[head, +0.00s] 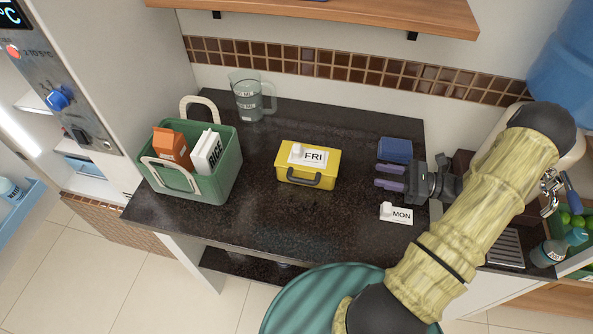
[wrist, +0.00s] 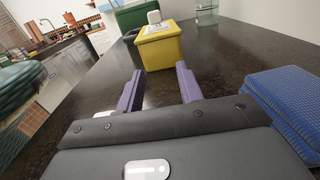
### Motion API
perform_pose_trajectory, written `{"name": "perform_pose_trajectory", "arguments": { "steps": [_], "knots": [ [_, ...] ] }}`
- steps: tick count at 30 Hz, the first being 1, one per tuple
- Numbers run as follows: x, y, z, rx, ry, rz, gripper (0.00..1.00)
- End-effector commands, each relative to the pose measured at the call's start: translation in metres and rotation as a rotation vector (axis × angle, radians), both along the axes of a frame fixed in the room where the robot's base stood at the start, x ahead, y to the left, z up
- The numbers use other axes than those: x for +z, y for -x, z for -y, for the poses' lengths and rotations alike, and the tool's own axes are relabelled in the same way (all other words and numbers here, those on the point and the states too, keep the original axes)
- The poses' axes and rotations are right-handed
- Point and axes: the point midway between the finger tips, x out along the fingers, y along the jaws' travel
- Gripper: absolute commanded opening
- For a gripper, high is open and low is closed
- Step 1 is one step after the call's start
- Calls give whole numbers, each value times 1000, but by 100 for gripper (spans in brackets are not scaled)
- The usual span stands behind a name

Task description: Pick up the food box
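The food box is a yellow box (head: 308,170) with a dark front handle and a white card reading FRI on its lid. It stands in the middle of the dark counter. In the wrist view the yellow box (wrist: 158,50) is straight ahead, beyond my fingertips. My gripper (head: 376,176) is to the right of the box, low over the counter, with its two purple fingers pointing at it. The fingers are apart with nothing between them, and a gap separates them from the box. The wrist view also shows my open gripper (wrist: 157,82).
A green basket (head: 226,170) with cartons stands left of the box, and a clear jug (head: 248,97) behind it. A blue object (head: 395,150) lies close beside my gripper. A MON card (head: 396,214) lies in front of it. The counter's front is clear.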

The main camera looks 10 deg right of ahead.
Motion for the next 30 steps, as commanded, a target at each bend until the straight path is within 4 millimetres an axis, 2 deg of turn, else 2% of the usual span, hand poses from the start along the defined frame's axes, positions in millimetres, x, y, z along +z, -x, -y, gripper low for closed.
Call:
{"name": "perform_pose_trajectory", "arguments": {
  "steps": [13, 19, 22, 23, 30],
  "knots": [
    [0, 0, 1, -2, 0, 0, 38],
    [0, 0, -1, 0, 0, 0, 78],
    [1, -4, -9, 3, -2, 0, 97],
    [1, -5, -12, 4, -3, -1, 100],
    [2, -21, -50, 4, -2, 0, 100]
  ]
}}
